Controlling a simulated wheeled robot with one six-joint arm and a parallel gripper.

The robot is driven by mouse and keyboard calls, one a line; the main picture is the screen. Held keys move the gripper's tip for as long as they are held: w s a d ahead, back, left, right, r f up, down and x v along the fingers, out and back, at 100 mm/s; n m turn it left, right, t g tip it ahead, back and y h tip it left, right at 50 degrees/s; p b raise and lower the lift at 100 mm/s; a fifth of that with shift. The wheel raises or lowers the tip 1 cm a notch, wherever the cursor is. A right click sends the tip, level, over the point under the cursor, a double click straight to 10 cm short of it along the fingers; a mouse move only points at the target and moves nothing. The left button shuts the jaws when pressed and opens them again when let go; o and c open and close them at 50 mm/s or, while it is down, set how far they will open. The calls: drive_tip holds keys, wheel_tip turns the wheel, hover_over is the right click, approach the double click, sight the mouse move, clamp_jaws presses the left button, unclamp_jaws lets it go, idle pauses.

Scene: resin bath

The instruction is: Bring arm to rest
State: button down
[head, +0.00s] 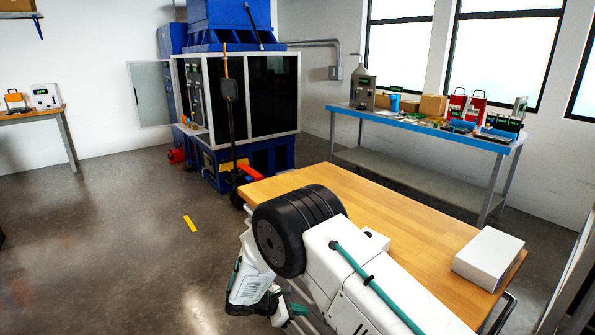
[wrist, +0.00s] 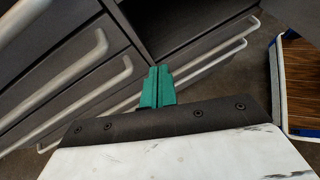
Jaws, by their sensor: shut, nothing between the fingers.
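My gripper shows in the wrist view with its two green fingers (wrist: 157,87) shut together and nothing between them. Beyond the fingers are dark grey drawer fronts with pale bar handles (wrist: 95,95); I cannot tell the gap between the fingers and them. In the head view my arm is folded low at the bottom centre, in front of the wooden table (head: 375,207).
A white box (head: 488,257) lies on the wooden table's right end. A blue-topped bench (head: 430,122) with bottles, boxes and red items stands by the windows. A blue and white machine (head: 240,95) stands at the back. A yellow strip (head: 190,223) marks the open floor at left.

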drive_tip(key=s+d+r+m+g+y, duration=0.2)
drive_tip(key=s+d+r+m, duration=0.25)
drive_tip(key=r, duration=0.45)
drive_tip(key=s+d+r+m+g+y, duration=0.15)
drive_tip(key=s+d+r+m, duration=0.35)
drive_tip(key=r, duration=0.5)
drive_tip(key=s+d+r+m+g+y, duration=0.1)
drive_tip(key=s+d+r+m+g, duration=0.2)
drive_tip(key=s+d+r, duration=0.45)
drive_tip(key=s+d+r+m+t+y, duration=0.2)
drive_tip(key=s+d+r+m+y, duration=0.1)
drive_tip(key=s+r, duration=0.4)
drive_tip(key=s+d+r+m+t+y, duration=0.2)
drive_tip(key=s+d+r+m, duration=0.3)
drive_tip(key=s, duration=0.8)
drive_tip(key=shift+s+d+r+y, duration=0.3)
drive_tip(key=shift+d+r+y, duration=0.25)
drive_tip(key=shift+r, duration=1.25)
